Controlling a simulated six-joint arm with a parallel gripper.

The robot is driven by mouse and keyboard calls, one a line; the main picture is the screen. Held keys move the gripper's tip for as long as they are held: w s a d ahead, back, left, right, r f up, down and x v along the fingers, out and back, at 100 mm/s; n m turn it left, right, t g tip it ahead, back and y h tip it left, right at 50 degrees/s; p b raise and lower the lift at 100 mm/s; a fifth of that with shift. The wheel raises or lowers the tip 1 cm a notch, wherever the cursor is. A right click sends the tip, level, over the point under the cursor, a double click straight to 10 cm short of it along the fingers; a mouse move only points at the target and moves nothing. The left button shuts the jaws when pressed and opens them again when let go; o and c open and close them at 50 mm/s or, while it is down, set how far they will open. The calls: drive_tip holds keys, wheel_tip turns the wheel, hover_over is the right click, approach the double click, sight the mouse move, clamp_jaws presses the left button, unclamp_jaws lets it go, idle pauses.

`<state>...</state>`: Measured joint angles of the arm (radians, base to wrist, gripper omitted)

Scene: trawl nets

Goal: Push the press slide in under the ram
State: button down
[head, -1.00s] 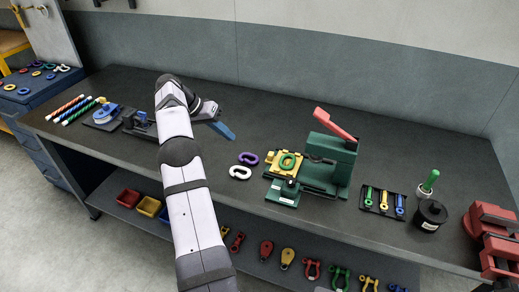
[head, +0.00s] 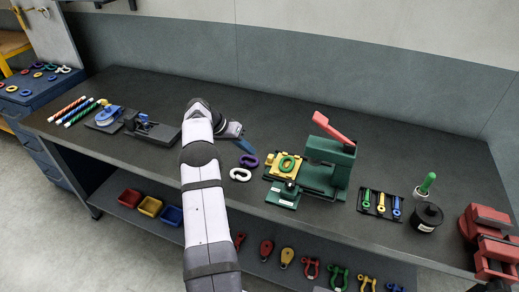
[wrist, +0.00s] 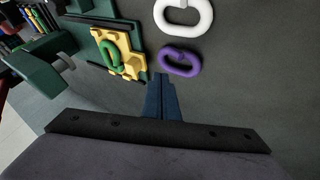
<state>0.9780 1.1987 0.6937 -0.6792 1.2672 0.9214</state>
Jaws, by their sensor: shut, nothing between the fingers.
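The green press (head: 322,165) with a red lever (head: 333,128) stands right of the middle of the bench. Its yellow slide (head: 272,170) sits out on the left side of the press, with a green link (head: 287,163) lying on it. The wrist view also shows the yellow slide (wrist: 133,68) and the green link (wrist: 110,56) at upper left. My gripper (head: 246,148) is left of the slide, apart from it, with its blue fingers together and empty. In the wrist view the fingertips (wrist: 161,77) point toward the slide and the purple link.
A tray of coloured tools (head: 381,204) and a black pot (head: 427,215) stand right of the press. The bench behind the press is clear.

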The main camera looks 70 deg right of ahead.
sight(293, 165)
drive_tip(key=shift+s+d+f, duration=0.15)
drive_tip(key=shift+s+d, duration=0.05)
drive_tip(key=shift+s, duration=0.35)
drive_tip(key=shift+s+a+p, duration=0.1)
drive_tip(key=shift+s+p, duration=0.8)
drive_tip(key=shift+s, duration=0.15)
drive_tip(key=shift+s+f+p, duration=0.15)
drive_tip(key=shift+s+p, duration=0.15)
drive_tip(key=shift+s, duration=0.3)
drive_tip(key=s+b, duration=0.6)
drive_tip(key=s, duration=0.4)
drive_tip(key=shift+f, duration=0.15)
drive_tip(key=shift+s, duration=0.2)
